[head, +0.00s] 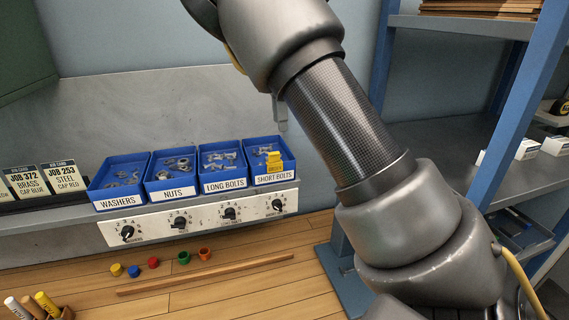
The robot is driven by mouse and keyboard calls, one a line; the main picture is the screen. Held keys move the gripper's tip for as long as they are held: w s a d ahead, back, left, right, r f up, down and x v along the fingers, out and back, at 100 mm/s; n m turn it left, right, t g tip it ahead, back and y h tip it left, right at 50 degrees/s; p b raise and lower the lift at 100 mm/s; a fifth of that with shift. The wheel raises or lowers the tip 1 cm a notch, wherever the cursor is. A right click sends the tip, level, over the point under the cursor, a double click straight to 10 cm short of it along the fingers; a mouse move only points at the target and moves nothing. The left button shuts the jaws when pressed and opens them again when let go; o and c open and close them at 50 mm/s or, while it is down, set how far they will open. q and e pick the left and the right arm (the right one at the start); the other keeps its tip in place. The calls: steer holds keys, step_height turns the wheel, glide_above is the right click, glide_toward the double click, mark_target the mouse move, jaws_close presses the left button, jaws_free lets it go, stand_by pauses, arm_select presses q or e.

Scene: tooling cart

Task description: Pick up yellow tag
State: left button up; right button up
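The yellow tag (273,160) is a small bright yellow piece at the blue short bolts bin (271,179), the rightmost of the row. It stands among the bolts, near the bin's middle. My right arm crosses the picture from the lower right to the top. A small grey part that looks like the tip of my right gripper (281,115) shows beside the forearm, above the short bolts bin and apart from the tag. The rest of that gripper is hidden behind the arm, so its opening cannot be seen. My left gripper is not in view.
Blue bins for washers (117,201), nuts (172,192) and long bolts (225,184) stand left of the short bolts bin. A white dial panel (200,214) runs below them. Job cards (62,176) stand at left. Small coloured caps (184,258) and a wooden strip (205,275) lie on the wooden top.

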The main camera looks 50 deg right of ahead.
mark_target(274, 153)
steer(key=shift+n+y, duration=0.3)
steer(key=f, duration=0.1)
steer(key=a+f+b, duration=0.1)
steer(key=a+f, duration=0.1)
steer(key=f, duration=0.1)
steer(key=shift+w+a+f, duration=0.1)
steer(key=shift+w+a, duration=0.05)
steer(key=shift+f, duration=2.65)
steer(key=shift+s, duration=0.2)
steer(key=shift+c, duration=0.3)
jaws_close()
